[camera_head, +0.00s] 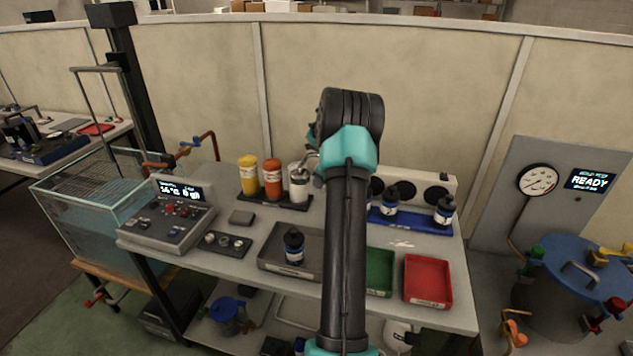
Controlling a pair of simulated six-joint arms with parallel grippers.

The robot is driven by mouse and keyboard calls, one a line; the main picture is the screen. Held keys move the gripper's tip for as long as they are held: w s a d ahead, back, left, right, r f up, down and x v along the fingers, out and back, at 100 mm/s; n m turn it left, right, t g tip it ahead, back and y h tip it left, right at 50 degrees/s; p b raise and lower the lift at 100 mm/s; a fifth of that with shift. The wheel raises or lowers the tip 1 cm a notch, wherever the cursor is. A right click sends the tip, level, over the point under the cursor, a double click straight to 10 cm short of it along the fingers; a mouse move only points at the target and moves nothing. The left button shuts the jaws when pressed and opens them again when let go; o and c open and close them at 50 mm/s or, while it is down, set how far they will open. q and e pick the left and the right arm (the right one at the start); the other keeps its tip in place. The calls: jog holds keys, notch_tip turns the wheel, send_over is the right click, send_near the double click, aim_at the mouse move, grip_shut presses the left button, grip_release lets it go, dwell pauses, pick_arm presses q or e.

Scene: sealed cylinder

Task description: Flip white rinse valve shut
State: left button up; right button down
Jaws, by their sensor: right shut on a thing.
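A white canister (299,185) stands at the right end of a dark rack on the bench, beside an orange canister (272,179) and a yellow canister (249,176). My right gripper (306,168) is at the top of the white canister, shut on it or on a small part there; the wrist and forearm partly cover the spot. I cannot make out a separate white rinse valve. My left gripper is not in view.
A control box (170,222) stands at the bench's left. A grey tray (275,262) holds a dark bottle (293,246). Green (379,272) and red trays (428,280) and a blue bottle rack (405,220) are at right. A blue-topped drum (575,268) stands beyond.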

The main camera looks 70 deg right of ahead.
jog(key=c, duration=0.9)
grip_release()
jog(key=shift+o, duration=0.2)
jog(key=shift+r, duration=0.1)
jog(key=v, duration=1.7)
jog(key=shift+r, duration=0.1)
